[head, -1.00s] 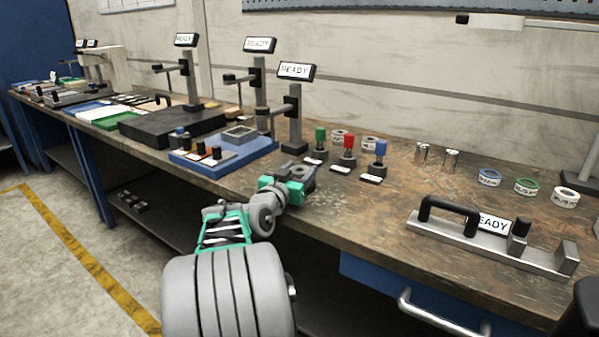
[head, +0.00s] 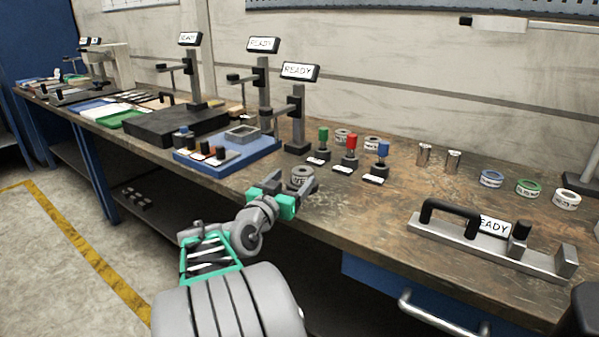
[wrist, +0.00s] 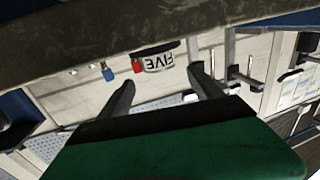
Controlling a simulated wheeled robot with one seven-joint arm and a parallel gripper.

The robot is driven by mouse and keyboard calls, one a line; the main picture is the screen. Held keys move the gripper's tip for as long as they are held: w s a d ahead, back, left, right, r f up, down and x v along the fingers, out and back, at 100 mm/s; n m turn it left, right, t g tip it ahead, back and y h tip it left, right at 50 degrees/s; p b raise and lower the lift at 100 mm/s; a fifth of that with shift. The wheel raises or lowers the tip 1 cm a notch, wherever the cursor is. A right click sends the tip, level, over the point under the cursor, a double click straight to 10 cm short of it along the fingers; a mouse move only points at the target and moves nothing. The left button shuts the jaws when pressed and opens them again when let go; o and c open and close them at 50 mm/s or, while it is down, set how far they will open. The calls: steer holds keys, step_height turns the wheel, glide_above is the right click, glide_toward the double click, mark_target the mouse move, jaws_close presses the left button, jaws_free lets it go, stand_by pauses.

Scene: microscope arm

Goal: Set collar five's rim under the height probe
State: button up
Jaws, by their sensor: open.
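Collar five (head: 302,174) is a grey ring near the bench's front edge, its label partly hidden by my gripper in the head view. In the wrist view collar five (wrist: 158,63) shows its white label FIVE upside down, ahead of and between the fingertips. My gripper (head: 304,185) is open and level with the bench edge. Its two dark fingers (wrist: 163,84) are apart with nothing between them close to the palm. Several black stands with READY displays (head: 300,72) stand behind; I cannot tell which carries the height probe.
Green, red and blue knobbed gauges (head: 351,150) stand right of the collar. A blue tray (head: 225,160) lies to the left. A long grey fixture with a black handle (head: 490,240) lies at right. Bare bench (head: 390,200) lies between.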

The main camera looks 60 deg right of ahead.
steer(key=shift+o, duration=0.4)
steer(key=shift+a+r, duration=0.15)
steer(key=shift+a, duration=0.3)
steer(key=s+d+r+g+p, duration=0.1)
steer(key=s+d+r+p, duration=0.15)
steer(key=r+p, duration=1.1)
steer(key=t+y+p, duration=0.2)
steer(key=y+p, duration=0.3)
steer(key=p, duration=0.1)
glide_toward(301, 173)
steer(key=shift+w+d+f+n, duration=0.2)
steer(key=shift+w+d+f, duration=0.1)
steer(key=shift+d, duration=0.25)
steer(key=shift+w+d+f+n, duration=0.2)
steer(key=shift+w+d+f, duration=0.05)
steer(key=shift+d, duration=0.3)
steer(key=x, duration=0.7)
steer(key=shift+s+d, duration=0.3)
steer(key=shift+s, duration=0.1)
steer(key=shift+h, duration=0.3)
steer(key=shift+c, duration=0.2)
jaws_close()
